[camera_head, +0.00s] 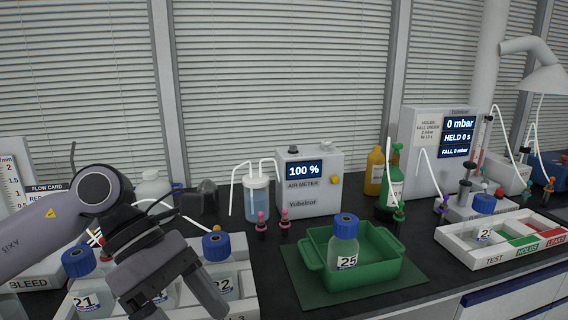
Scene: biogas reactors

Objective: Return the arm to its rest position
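My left arm comes in from the left edge. Its gripper (182,300) points down over the white bottle rack (243,305) at the front left, with its two fingers spread apart and nothing seen between them. Blue-capped bottle 21 (88,296) stands to the left of the gripper and bottle 22 (222,277) to the right, partly behind a finger. Another bottle between them is mostly hidden by the gripper. Whether the fingers touch any bottle cannot be told. My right gripper is not in view.
Bottle 25 (344,247) stands upright in a green tray (385,271) on a green mat. A white tray marked TEST, HOLDS, LEAKS (495,262) holds one blue-capped bottle (483,217). The air meter (318,187), a tubed jar (257,200) and a pressure box (425,165) stand behind.

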